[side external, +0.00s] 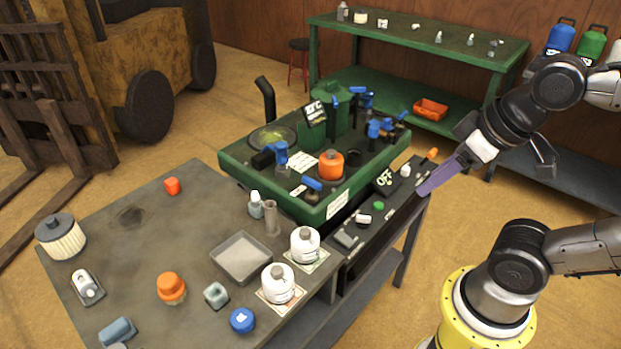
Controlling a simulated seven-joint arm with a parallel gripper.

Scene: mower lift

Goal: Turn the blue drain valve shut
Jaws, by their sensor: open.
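Several blue handles sit on the green machine tray (240,172). A low blue lever (312,185) lies near its front edge, left of the orange filter (331,164). A taller blue handle (277,152) stands at the left, and more blue parts (378,128) stand at the back right. I cannot tell for sure which is the drain valve, or whether it is turned. My gripper (484,150) is at the upper right, open, in the air right of the tray and apart from every blue handle. A long purple piece (443,177) extends from it toward the dark shelf.
The dark side shelf (395,200) has an OFF label and small knobs. The grey bench (205,210) in front holds white bottles (280,284), a shallow tray (240,258) and orange and blue caps. A black pipe (265,98) rises at the tray's back left.

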